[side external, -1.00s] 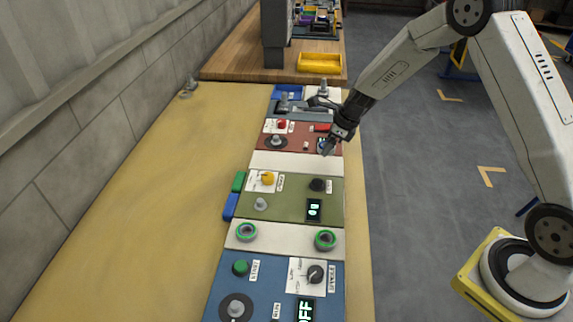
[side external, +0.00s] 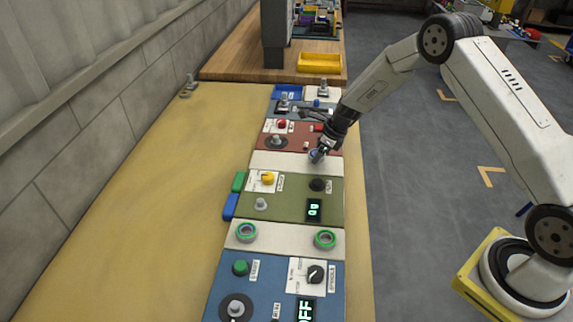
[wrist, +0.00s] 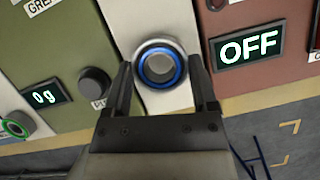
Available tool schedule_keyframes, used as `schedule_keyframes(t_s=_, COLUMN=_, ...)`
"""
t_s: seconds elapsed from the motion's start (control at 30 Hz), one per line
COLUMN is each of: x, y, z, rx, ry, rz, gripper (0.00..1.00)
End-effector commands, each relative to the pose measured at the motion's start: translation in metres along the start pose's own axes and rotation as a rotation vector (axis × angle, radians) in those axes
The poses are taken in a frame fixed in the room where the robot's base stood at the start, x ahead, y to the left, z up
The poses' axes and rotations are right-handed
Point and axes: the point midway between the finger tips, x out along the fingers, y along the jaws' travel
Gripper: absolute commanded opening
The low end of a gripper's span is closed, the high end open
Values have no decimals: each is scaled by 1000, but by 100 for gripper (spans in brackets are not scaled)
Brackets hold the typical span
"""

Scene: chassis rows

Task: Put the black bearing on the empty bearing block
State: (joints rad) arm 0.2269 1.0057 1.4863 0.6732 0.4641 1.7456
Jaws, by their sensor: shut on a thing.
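My gripper (side external: 320,151) is shut on a grey ring-shaped bearing with a blue band (side external: 314,156), over the right part of the white strip (side external: 278,161) between the red and green panels. In the wrist view, the fingers of my gripper (wrist: 161,68) flank the bearing (wrist: 160,83), with the white strip (wrist: 122,18) behind it. I cannot tell whether the bearing touches the strip. No plainly black bearing shows. Two green-banded bearings, left (side external: 246,232) and right (side external: 325,240), sit on the nearer white strip. Any block under the held bearing is hidden.
The green panel (side external: 291,195) has knobs and a lit display (side external: 314,210). The red panel (side external: 262,151) lies behind, the blue panel (side external: 264,290) in front. A yellow tray (side external: 319,62) stands at the far end. The tan bench left of the panels is mostly clear.

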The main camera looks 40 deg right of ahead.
Motion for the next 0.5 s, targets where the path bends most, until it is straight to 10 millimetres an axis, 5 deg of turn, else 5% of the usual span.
schedule_keyframes(t_s=0.5, x=18, y=0, z=-7, rx=0, ry=-1, rz=-1, gripper=0)
